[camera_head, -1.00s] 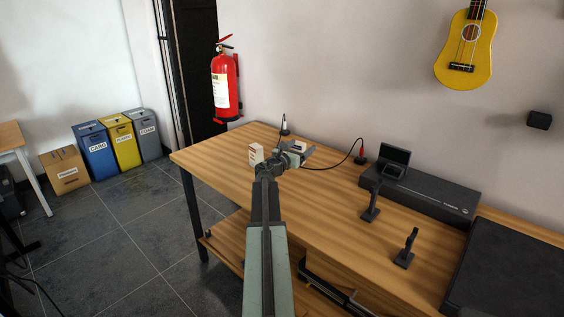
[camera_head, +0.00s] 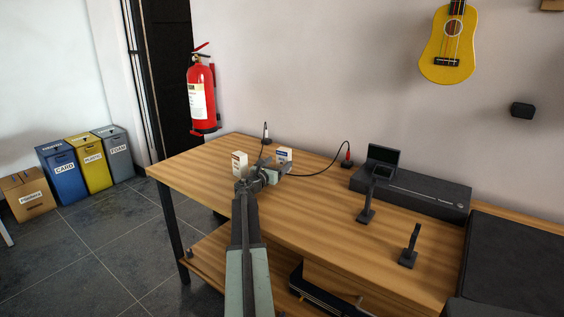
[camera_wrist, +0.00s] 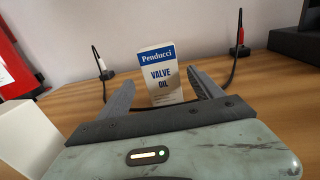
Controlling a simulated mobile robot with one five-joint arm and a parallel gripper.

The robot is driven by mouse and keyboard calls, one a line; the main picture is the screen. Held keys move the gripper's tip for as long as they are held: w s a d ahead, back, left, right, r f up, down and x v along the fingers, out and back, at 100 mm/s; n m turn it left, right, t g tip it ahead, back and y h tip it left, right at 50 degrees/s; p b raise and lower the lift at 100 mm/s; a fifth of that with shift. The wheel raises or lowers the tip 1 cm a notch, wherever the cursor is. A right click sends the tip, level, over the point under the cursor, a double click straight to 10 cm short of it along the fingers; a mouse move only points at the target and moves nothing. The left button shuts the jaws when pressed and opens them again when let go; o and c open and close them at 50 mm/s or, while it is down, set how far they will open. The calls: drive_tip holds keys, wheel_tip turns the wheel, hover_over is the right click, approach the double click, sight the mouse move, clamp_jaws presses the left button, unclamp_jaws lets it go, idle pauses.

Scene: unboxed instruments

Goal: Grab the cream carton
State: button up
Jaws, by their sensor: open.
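Contact is not visible. In the head view my gripper (camera_head: 274,170) hides the carton's lower part.
The bench (camera_head: 310,215) is clear in the middle. Cables with a white-tipped plug (camera_head: 266,133) and a red-tipped plug (camera_head: 347,155) lie behind the cartons. Two dark stands (camera_head: 409,248) and a black case (camera_head: 415,193) are to the right. A fire extinguisher (camera_head: 201,97) hangs behind, left.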

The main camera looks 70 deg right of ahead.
sight(284, 149)
drive_tip(key=d, duration=0.3)
drive_tip(key=s+d, duration=0.1)
drive_tip(key=d, duration=0.1)
drive_tip(key=shift+r, duration=0.2)
drive_tip(key=shift+a, duration=0.1)
drive_tip(key=c, duration=1.5)
drive_tip(key=shift+r, duration=0.1)
drive_tip(key=shift+r+p, duration=0.5)
drive_tip(key=shift+p, duration=0.3)
wheel_tip(284, 149, up, 3)
drive_tip(key=p, duration=0.3)
drive_tip(key=shift+r, duration=0.15)
drive_tip(key=s+a, duration=0.2)
drive_tip(key=a, duration=0.2)
drive_tip(key=s+a, duration=0.3)
drive_tip(key=a, duration=0.2)
drive_tip(key=s+a+p, duration=0.1)
drive_tip(key=s+a, duration=0.2)
drive_tip(key=a, duration=0.2)
drive_tip(key=shift+r, duration=0.35)
